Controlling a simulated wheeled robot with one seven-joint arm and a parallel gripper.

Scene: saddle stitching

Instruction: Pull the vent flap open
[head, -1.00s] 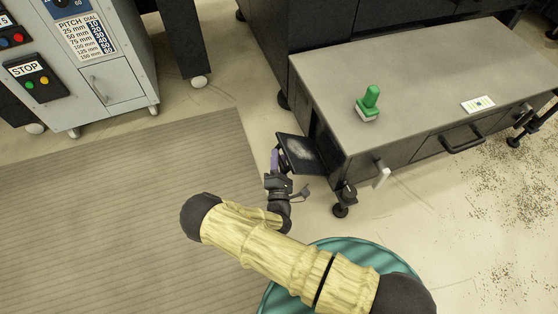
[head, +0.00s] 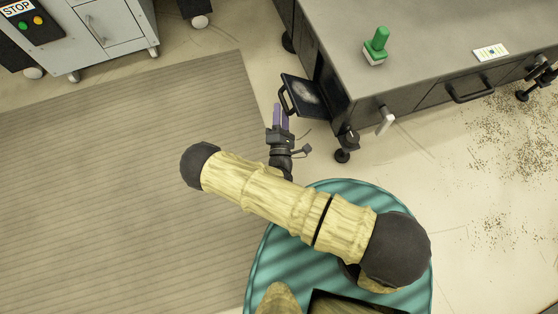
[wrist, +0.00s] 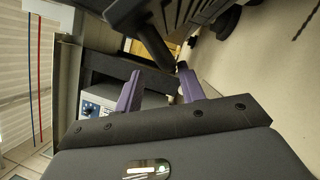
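The vent flap (head: 306,94) is a dark panel with a pale smudged face at the left end of the grey bench. It stands swung out from the bench side, with a dark opening visible behind it. Its black bar handle (head: 284,102) is on its outer left edge. My gripper (head: 280,108), with purple fingers, is just below the handle in the head view. In the wrist view the fingers (wrist: 160,80) are apart with nothing gripped between them. Dark flap and handle parts (wrist: 155,42) show just beyond the fingertips; contact is unclear.
The grey bench (head: 430,35) carries a green-handled stamp (head: 376,48) and a white card (head: 491,52). A light lever (head: 385,121) and a drawer handle (head: 470,93) stick out of its front. A ribbed mat (head: 120,180) lies left, with clear floor there.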

